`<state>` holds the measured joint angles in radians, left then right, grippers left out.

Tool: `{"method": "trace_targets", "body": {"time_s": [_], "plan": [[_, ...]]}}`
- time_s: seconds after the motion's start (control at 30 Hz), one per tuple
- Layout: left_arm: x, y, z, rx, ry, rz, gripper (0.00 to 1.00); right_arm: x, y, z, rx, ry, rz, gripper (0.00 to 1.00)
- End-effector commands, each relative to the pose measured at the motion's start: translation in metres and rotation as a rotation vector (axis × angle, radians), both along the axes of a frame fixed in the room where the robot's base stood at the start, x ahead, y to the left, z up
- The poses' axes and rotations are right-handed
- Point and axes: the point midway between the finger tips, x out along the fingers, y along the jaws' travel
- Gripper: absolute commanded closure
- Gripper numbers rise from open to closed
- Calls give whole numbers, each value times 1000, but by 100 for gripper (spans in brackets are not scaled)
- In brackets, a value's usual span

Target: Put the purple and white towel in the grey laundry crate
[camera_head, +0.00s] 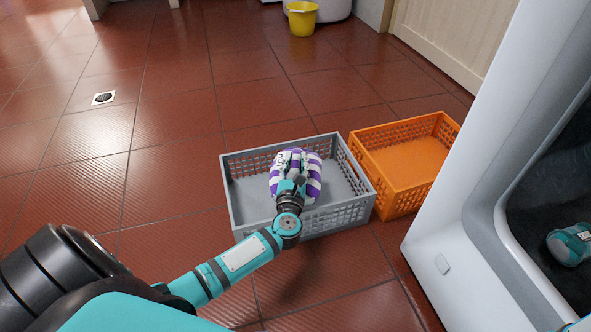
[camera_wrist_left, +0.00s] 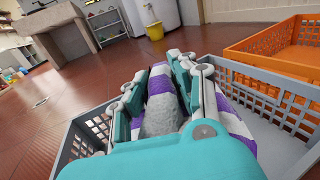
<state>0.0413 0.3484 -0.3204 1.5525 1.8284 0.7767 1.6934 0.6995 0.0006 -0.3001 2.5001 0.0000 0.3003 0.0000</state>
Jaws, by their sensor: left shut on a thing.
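The purple and white towel (camera_head: 312,174) is a striped bundle over the grey laundry crate (camera_head: 349,214) in the head view. My left gripper (camera_head: 297,160) is shut on the towel, with the towel between its fingers. In the left wrist view the towel (camera_wrist_left: 237,128) shows between and beside the teal fingers, within the walls of the grey crate (camera_wrist_left: 90,130). I cannot tell whether the towel touches the crate floor. My right gripper does not show clearly; only a small teal bit is at the lower right edge.
An orange crate (camera_head: 408,162) stands right of the grey one. A white machine (camera_head: 470,190) with a dark opening is at the right, with a teal and grey cloth (camera_head: 570,245) in it. A yellow bucket (camera_head: 302,18) stands far back. The tiled floor at left is clear.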

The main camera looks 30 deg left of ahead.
Motion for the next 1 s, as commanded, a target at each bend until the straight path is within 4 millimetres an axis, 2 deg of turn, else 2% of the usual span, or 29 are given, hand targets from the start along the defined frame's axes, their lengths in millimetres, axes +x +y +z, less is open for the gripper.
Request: {"method": "trace_targets", "body": {"time_s": [0.37,0.4,0.57,0.9,1.0], "plan": [[0,0,-3,-1,-3,1,100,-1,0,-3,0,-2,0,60],[0,0,-3,-2,-1,0,72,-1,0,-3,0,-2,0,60],[0,0,-3,-2,-1,0,52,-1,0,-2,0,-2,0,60],[-1,-1,4,0,-1,-1,52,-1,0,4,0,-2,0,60],[-14,-8,2,-5,3,-2,52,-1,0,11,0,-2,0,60]]}}
